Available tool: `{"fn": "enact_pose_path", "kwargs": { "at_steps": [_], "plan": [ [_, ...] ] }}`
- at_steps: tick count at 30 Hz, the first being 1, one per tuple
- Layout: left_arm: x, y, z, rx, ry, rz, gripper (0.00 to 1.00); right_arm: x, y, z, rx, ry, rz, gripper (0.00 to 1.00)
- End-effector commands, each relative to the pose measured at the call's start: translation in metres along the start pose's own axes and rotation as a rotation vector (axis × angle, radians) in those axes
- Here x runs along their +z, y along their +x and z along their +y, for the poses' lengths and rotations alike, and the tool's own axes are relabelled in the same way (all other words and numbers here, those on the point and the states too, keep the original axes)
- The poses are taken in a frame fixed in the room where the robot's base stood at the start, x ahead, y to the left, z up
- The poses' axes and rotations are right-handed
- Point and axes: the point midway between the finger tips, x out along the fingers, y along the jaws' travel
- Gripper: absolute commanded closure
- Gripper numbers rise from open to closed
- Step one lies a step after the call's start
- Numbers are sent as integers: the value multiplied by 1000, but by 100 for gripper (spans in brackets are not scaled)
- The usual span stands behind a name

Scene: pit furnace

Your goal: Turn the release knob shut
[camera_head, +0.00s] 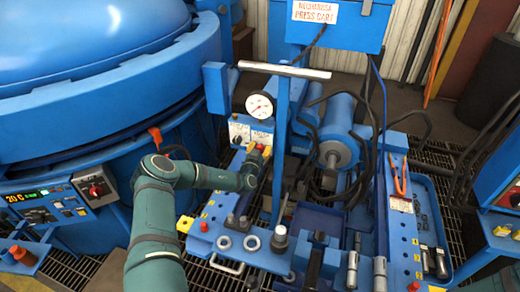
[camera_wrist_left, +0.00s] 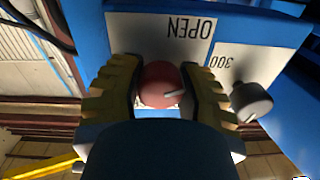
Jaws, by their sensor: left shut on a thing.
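The release knob (camera_wrist_left: 160,86) is red and round with a pale pointer line. In the left wrist view it sits under the label "OPEN", which appears upside down. My left gripper (camera_wrist_left: 158,90) has its two yellow ridged fingers on either side of the knob and is shut on it. In the head view my left gripper (camera_head: 259,150) is at the front of the blue press cart, just below the white label panel (camera_head: 250,132). The knob is mostly hidden there. My right gripper is not in view.
A grey knob (camera_wrist_left: 250,101) stands close beside the gripper under the "300" label. A white-faced gauge (camera_head: 260,106) and a grey pump lever (camera_head: 285,71) are near the arm. The large blue furnace (camera_head: 95,90) stands at left.

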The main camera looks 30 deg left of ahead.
Motion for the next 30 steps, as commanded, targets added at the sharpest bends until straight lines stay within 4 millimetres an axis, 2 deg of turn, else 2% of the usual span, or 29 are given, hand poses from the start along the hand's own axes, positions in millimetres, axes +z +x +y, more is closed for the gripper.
{"fn": "enact_pose_path", "kwargs": {
  "at_steps": [8, 14, 30],
  "plan": [
    [0, 0, 0, 0, 38, 0, 100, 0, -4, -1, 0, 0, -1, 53],
    [-2, 0, 0, -2, 146, 4, 100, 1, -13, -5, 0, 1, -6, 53],
    [-2, 0, -1, -4, 643, 22, 100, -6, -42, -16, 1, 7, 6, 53]
  ]
}}
